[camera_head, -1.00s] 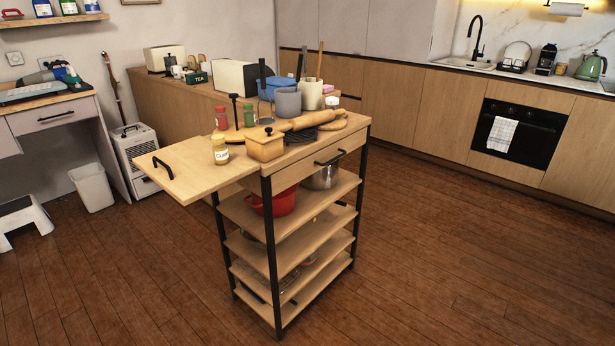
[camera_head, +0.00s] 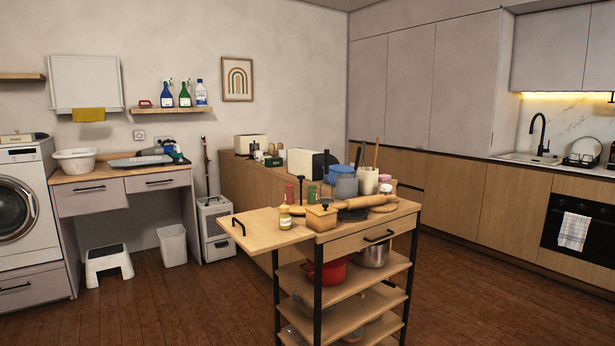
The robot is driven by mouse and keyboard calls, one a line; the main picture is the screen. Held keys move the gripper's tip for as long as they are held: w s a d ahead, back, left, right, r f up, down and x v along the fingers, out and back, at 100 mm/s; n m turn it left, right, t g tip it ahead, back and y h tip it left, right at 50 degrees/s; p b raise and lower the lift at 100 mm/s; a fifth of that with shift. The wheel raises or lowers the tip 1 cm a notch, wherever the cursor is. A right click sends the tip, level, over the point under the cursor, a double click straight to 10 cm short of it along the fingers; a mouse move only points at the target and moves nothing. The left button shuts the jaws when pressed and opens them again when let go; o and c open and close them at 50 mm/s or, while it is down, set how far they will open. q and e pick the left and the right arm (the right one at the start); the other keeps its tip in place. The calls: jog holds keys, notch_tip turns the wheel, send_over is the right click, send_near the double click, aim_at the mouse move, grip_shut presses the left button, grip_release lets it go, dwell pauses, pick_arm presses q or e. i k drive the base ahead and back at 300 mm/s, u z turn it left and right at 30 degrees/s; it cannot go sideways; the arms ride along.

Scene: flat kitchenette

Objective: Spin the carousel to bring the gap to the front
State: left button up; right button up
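A small round wooden carousel (camera_head: 297,210) with a black centre post stands on top of the kitchen cart (camera_head: 262,233). A red-capped jar (camera_head: 290,193) and a green jar (camera_head: 312,195) stand at its far side. A yellow labelled jar (camera_head: 285,218) stands in front of it, on the cart's side leaf. A wooden box (camera_head: 321,218) partly hides the carousel from here, so I cannot make out its gap. Neither of my grippers is in view.
A rolling pin (camera_head: 360,204), grey pot (camera_head: 346,187) and utensil crock (camera_head: 368,180) crowd the cart top. A red pot (camera_head: 327,271) sits on a shelf below. A step stool (camera_head: 108,264) and white bin (camera_head: 172,245) stand left. Floor around the cart is open.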

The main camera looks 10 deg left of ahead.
aim_at(298, 209)
jog(key=u, duration=0.75)
jog(key=i, duration=0.7)
jog(key=u, duration=0.9)
jog(key=i, duration=1.05)
jog(key=z, duration=0.8)
jog(key=i, duration=0.75)
jog(key=z, duration=0.8)
